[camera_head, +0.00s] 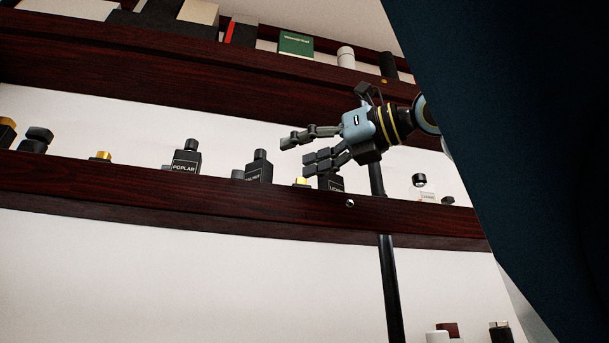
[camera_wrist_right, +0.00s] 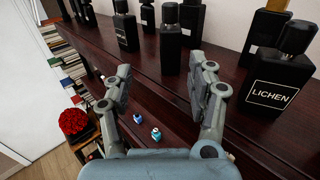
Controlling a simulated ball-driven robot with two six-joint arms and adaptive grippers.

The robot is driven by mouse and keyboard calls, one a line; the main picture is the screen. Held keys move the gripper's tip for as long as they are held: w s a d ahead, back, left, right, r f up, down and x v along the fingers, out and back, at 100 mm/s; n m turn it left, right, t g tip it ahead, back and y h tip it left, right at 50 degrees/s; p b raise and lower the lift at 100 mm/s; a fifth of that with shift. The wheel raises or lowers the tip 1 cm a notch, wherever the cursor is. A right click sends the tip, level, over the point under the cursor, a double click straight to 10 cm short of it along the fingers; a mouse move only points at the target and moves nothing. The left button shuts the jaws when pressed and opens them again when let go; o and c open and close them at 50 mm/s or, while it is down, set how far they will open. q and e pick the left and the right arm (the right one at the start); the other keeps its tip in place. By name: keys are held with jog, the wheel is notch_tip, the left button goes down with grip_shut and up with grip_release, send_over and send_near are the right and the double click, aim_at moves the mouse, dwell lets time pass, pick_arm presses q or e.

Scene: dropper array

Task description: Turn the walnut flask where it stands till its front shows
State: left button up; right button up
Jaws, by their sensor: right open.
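A black square flask with a black cap (camera_head: 259,170) stands upright on the dark wood shelf, its label angled and not clearly readable; by its place it may be the walnut flask. In the right wrist view a black flask (camera_wrist_right: 170,47) stands ahead between my fingertips, with no lettering visible; it seems the same one. My right gripper (camera_head: 298,150) is open and empty, its fingers pointing toward that flask from the right; in the wrist view the gripper (camera_wrist_right: 167,72) is short of it, with no contact visible. My left gripper is not in view.
The POPLAR flask (camera_head: 186,160) stands to the left. The LICHEN flask (camera_wrist_right: 272,92) stands right of my fingers, close by. The shelf's front edge (camera_head: 200,205) runs below; an upper shelf (camera_head: 200,75) is above. Small blue bottles (camera_wrist_right: 148,126) show below the fingers.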

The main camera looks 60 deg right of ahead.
jog(key=shift+w+d+h+p, duration=0.3)
jog(key=shift+w+d, duration=0.65)
jog(key=shift+d, duration=0.2)
jog(key=shift+w+a+r+p, duration=0.35)
jog(key=shift+w+a+p, duration=0.45)
jog(key=shift+p, duration=0.2)
jog(key=w+p, duration=0.4)
jog(key=w, duration=0.2)
jog(key=shift+w+d+f+p, duration=0.1)
jog(key=shift+w+f+p, duration=0.05)
jog(key=shift+w+p, duration=0.15)
jog(key=shift+w+a+f+p, duration=0.1)
jog(key=shift+w+a+p, duration=0.15)
jog(key=shift+w+p, duration=0.3)
jog(key=shift+d+f, duration=0.1)
grip_shut()
jog(key=y+b, duration=0.2)
jog(key=shift+f+n+b, duration=0.2)
jog(key=shift+n+b, duration=0.15)
jog(key=shift+n, duration=0.05)
jog(key=shift+r+n+y, duration=0.15)
jog(key=shift+n+y, duration=0.15)
jog(key=shift+y, duration=0.1)
jog(key=shift+r, duration=0.15)
